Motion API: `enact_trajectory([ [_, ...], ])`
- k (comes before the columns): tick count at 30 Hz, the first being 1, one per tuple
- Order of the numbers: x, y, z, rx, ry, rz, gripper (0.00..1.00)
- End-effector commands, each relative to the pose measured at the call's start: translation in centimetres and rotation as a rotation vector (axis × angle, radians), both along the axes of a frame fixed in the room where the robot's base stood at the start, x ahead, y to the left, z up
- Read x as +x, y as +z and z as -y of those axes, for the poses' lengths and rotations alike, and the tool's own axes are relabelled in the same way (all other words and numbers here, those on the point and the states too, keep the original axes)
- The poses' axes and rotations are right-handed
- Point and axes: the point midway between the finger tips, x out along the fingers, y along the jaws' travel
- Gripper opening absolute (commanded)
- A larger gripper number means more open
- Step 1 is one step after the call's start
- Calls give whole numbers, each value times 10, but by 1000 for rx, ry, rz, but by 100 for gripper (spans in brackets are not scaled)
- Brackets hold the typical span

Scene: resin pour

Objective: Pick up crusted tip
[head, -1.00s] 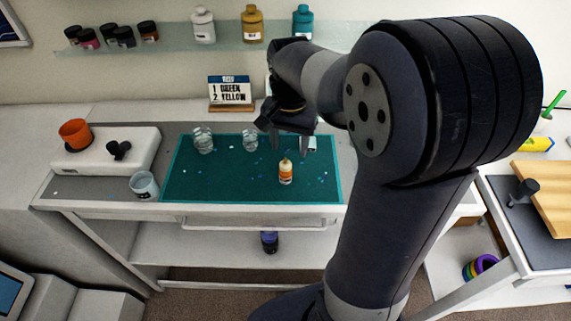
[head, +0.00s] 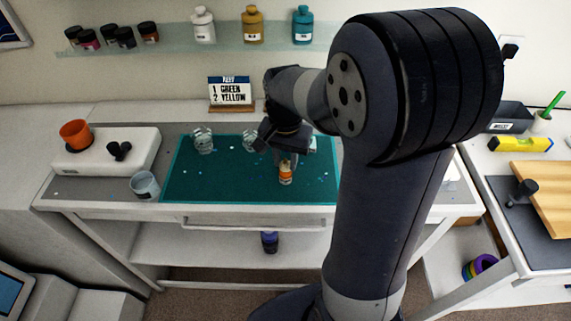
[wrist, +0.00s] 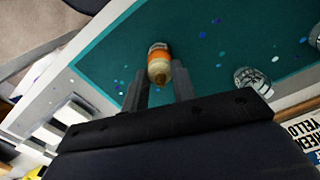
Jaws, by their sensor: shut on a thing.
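A small bottle with an orange-and-white label (head: 285,178) stands upright on the green mat (head: 220,183). In the wrist view the bottle (wrist: 158,53) points its brownish, crusted-looking tip (wrist: 159,77) toward the camera. My gripper (head: 286,163) reaches down over the bottle from above. In the wrist view my gripper (wrist: 159,80) has one finger on each side of the bottle's upper part and is shut on it. In the head view the fingers and wrist hide the bottle's top. Its base appears still on the mat.
Clear cups (head: 203,141) stand at the mat's back, one partly behind my gripper. Another cup (head: 144,184) stands left of the mat. A white device (head: 105,150) with an orange cup (head: 75,133) is farther left. A sign (head: 230,91) stands behind. The mat's front is mostly clear.

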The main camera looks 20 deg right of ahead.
Motion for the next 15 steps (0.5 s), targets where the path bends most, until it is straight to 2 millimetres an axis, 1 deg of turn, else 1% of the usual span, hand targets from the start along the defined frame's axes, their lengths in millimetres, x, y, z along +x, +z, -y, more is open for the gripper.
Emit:
enact_trajectory([
  [1, 0, 0, 0, 0, 0, 0, 17],
  [6, 0, 0, 0, 0, 0, 0, 4],
  [12, 0, 1, 0, 0, 0, 0, 4],
  [15, 1, 6, 0, 0, 0, 2, 4],
])
